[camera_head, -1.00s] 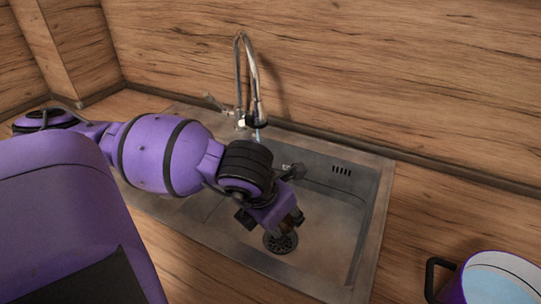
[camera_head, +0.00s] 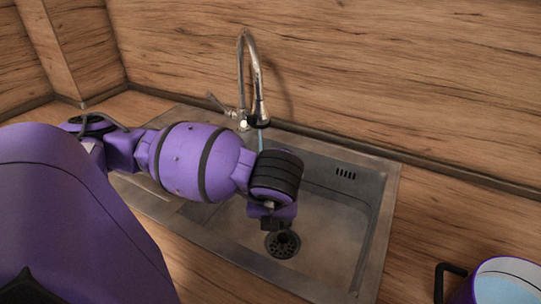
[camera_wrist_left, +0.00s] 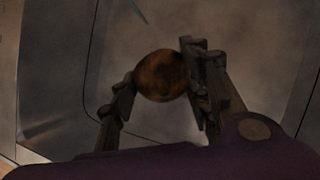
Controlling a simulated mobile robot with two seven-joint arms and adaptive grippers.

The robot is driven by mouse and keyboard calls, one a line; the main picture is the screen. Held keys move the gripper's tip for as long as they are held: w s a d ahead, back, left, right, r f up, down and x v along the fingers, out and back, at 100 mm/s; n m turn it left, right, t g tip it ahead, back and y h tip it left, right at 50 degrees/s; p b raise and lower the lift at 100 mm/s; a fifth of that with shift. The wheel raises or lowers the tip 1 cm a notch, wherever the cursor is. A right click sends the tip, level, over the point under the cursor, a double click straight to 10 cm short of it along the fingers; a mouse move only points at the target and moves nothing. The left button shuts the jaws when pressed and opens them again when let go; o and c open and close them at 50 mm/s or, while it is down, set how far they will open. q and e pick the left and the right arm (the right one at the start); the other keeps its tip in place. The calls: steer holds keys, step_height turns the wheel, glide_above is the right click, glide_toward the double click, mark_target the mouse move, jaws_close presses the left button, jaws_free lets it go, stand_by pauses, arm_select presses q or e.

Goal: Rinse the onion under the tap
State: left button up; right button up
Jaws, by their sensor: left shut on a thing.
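The onion (camera_wrist_left: 161,75) is round and brown in the left wrist view, held between the two fingers of my left gripper (camera_wrist_left: 161,92). In the head view my left gripper (camera_head: 272,223) hangs over the sink (camera_head: 335,235), close to the drain, and its wrist hides the onion. The chrome tap (camera_head: 261,103) stands at the back of the sink. A thin bluish water stream (camera_head: 260,143) falls from its spout and passes out of sight behind my wrist. The stream also shows in the left wrist view (camera_wrist_left: 138,11), apart from the onion. My right gripper is not in view.
A purple pot (camera_head: 500,282) with pale blue inside stands on the wooden counter (camera_head: 425,235) at the lower right. The wooden splashback (camera_head: 400,80) rises close behind the tap. The sink's right side is free.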

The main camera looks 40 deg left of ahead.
arm_select(q)
steer(key=w+a+f+b, duration=0.1)
steer(key=w+a+f, duration=0.1)
steer(key=w+a, duration=0.5)
steer(key=shift+w+a+f, duration=0.15)
steer(key=shift+a+f, duration=0.05)
steer(key=shift+a, duration=0.8)
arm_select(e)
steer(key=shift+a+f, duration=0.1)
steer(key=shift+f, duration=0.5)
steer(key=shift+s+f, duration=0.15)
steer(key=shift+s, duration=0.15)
arm_select(q)
steer(key=shift+d+b, duration=0.1)
steer(key=shift+b, duration=0.25)
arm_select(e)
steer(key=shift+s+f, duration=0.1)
arm_select(q)
steer(key=shift+w+d+b, duration=0.15)
steer(key=shift+d+b, duration=0.2)
steer(key=shift+d, duration=0.15)
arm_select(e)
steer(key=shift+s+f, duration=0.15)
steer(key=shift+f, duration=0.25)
arm_select(q)
steer(key=shift+a, duration=0.2)
steer(key=shift+a, duration=0.45)
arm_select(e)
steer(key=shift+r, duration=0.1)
